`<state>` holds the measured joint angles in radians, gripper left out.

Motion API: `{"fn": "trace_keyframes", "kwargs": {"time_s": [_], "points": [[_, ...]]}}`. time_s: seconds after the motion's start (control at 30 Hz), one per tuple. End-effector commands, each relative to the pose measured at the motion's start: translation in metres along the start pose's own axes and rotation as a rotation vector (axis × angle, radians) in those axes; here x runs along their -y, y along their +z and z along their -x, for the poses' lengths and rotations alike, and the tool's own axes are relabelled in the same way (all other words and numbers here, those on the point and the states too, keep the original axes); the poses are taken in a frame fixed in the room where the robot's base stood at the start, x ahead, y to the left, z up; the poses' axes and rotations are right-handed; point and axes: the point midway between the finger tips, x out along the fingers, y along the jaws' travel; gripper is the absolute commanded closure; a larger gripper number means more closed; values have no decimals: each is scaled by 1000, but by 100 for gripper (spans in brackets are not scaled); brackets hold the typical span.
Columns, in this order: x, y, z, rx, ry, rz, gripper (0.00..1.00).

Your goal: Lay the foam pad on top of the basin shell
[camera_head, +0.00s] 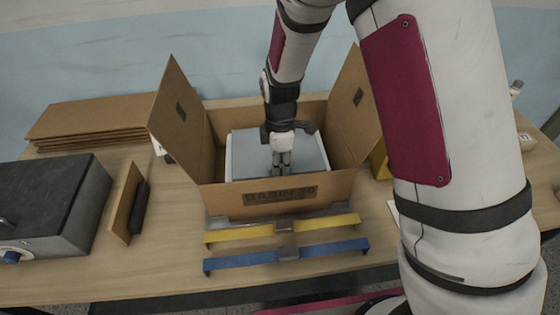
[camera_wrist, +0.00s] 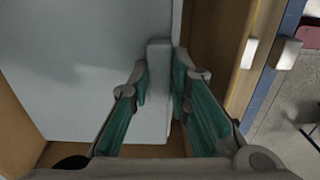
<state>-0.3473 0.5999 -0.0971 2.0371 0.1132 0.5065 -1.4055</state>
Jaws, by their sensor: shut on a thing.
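The foam pad (camera_head: 246,152) is a flat, pale grey-blue slab inside the open cardboard box (camera_head: 210,190) labelled "BASIN". It fills much of the wrist view (camera_wrist: 85,70). My gripper (camera_head: 282,168) points down over the near part of the pad, inside the box's front wall. In the wrist view its fingers (camera_wrist: 160,88) are shut on a raised grey block along the pad's edge, which looks like part of the pad. The basin shell cannot be made out; the pad covers the box's middle. I cannot tell whether the pad rests on it.
The box's side flaps (camera_head: 177,105) stand up on both sides of my arm. A yellow bar (camera_head: 238,235) and a blue bar (camera_head: 235,264) lie before the box. A grey machine (camera_head: 45,205) and stacked cardboard (camera_head: 95,118) occupy the table's left.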

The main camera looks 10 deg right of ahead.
Motion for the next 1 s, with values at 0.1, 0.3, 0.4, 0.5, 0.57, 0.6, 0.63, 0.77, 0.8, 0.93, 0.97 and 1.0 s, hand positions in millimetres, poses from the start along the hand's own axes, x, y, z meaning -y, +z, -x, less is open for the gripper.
{"fn": "trace_keyframes", "kwargs": {"time_s": [0.1, 0.3, 0.4, 0.5, 0.57, 0.6, 0.63, 0.77, 0.8, 0.93, 0.97, 1.0], "points": [[0, 0, -4, 0, 0, 0, 100], [0, 0, -4, 0, 1, 1, 69], [0, 0, -4, 0, 0, 1, 62], [0, 0, -4, 0, 0, 1, 62], [0, 0, -4, 0, 0, 1, 62], [0, 0, -4, 0, 0, 1, 62], [0, 0, -4, 0, 0, 1, 62], [1, 0, 4, 0, 1, 1, 62], [1, -1, 9, 0, 2, 2, 62], [-2, -1, 28, -2, 6, 2, 62], [-2, 0, 33, -2, 5, 3, 62], [-3, -1, 41, -2, 7, 2, 62]]}}
